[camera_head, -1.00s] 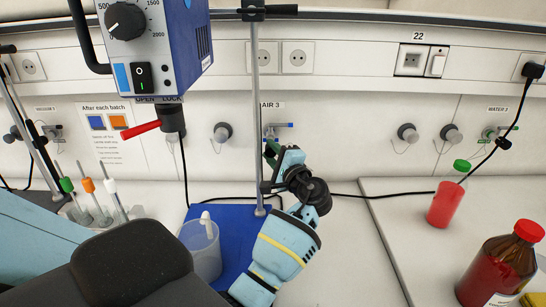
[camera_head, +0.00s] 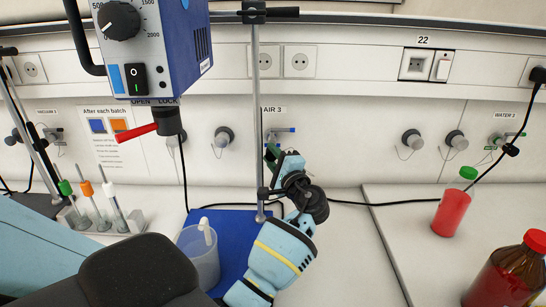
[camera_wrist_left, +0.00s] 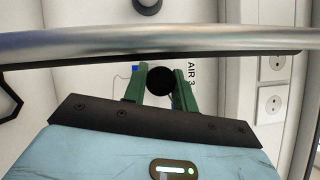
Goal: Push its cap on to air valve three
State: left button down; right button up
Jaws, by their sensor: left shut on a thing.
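In the left wrist view the green fingers of my left gripper (camera_wrist_left: 160,84) are shut on a round black cap (camera_wrist_left: 168,81). The cap covers most of the valve behind it; only a bit of blue (camera_wrist_left: 135,70) shows beside it. I cannot tell whether the cap touches the valve. My right gripper is not in view.
A metal rod (camera_head: 256,100) stands close by my left gripper and crosses the wrist view. A blue stirrer motor (camera_head: 165,50) hangs at upper left. A clear beaker (camera_head: 198,262) stands on the blue base plate (camera_head: 232,235). Other capped valves (camera_head: 411,139) line the wall.

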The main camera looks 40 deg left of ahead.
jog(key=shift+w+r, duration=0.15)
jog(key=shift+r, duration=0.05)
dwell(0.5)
